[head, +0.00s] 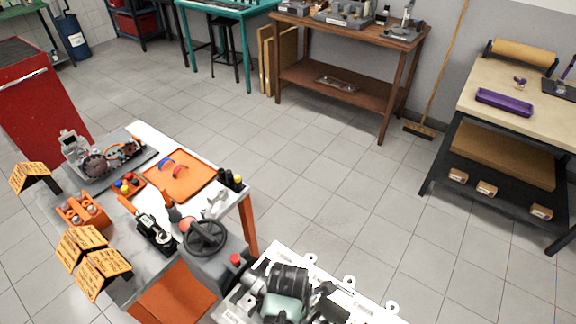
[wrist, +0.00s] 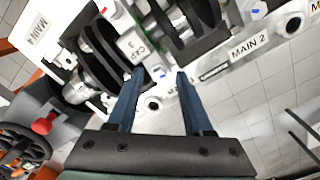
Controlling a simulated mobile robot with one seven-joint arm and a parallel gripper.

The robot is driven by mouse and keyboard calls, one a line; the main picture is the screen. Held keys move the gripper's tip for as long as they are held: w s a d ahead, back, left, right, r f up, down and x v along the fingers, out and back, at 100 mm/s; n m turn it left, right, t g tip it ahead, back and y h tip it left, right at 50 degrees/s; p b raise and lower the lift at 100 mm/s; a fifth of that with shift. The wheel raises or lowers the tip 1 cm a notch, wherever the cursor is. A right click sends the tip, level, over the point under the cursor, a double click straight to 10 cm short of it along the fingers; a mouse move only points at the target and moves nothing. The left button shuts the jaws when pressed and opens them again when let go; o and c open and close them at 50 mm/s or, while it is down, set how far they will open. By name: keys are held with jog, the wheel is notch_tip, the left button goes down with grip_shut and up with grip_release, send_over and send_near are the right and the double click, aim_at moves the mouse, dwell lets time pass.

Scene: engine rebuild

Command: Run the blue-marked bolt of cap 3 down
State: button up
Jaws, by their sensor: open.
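The white cap labelled CAP 3 (wrist: 130,46) is in the upper middle of the wrist view, between dark round crankshaft parts. My gripper (wrist: 161,75) is open, with its two blue fingers reaching toward the engine just below and right of this cap. A small bluish spot shows between the fingertips, too small to tell whether it is the blue-marked bolt. Nothing is clearly held. In the head view the white engine block (head: 262,268) is at the bottom, partly hidden by my arm.
Labels MAIN 4 (wrist: 28,27) and MAIN 2 (wrist: 249,46) flank the cap. A handwheel (head: 205,236) and a red knob (head: 236,259) stand close left of the engine. An orange mat (head: 196,185) lies on the bench behind.

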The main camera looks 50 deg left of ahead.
grip_shut()
jog(key=shift+m, duration=0.3)
